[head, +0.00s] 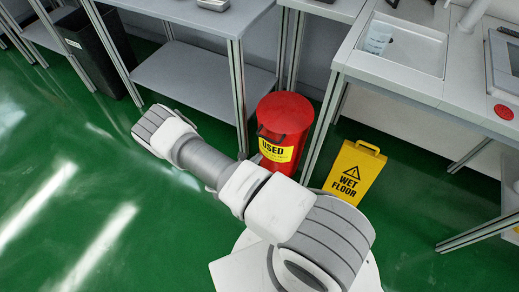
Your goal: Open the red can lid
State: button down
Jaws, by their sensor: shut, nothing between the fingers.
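A red can (281,151) stands on the green floor, between the shelf table and the sink bench. It has a yellow label that reads "USED". Its round red lid (287,108) lies flat on top and looks closed. A small dark part sits at the front of the can just under the lid, and I cannot tell exactly what it is. My arm stretches across the picture in front of the can and covers its lower left side. My gripper cannot be made out in this view; the far end of my arm is hidden.
A yellow wet floor sign (354,172) stands just right of the can. A shelf table (190,82) is behind and left, with a black bin (98,58) beyond. A sink bench (455,85) with a red button (503,112) is at right. The floor (60,150) at left is clear.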

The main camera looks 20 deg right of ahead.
jog(key=b+x, duration=0.3)
jog(key=x, duration=0.7)
jog(key=shift+s+a+r, duration=0.1)
jog(key=shift+a+r, duration=0.05)
jog(key=shift+r, duration=0.55)
jog(key=shift+s+a+r, duration=0.15)
jog(key=shift+r, duration=0.5)
jog(key=shift+s+a+r, duration=0.1)
jog(key=shift+a+r, duration=0.05)
jog(key=shift+r, duration=0.55)
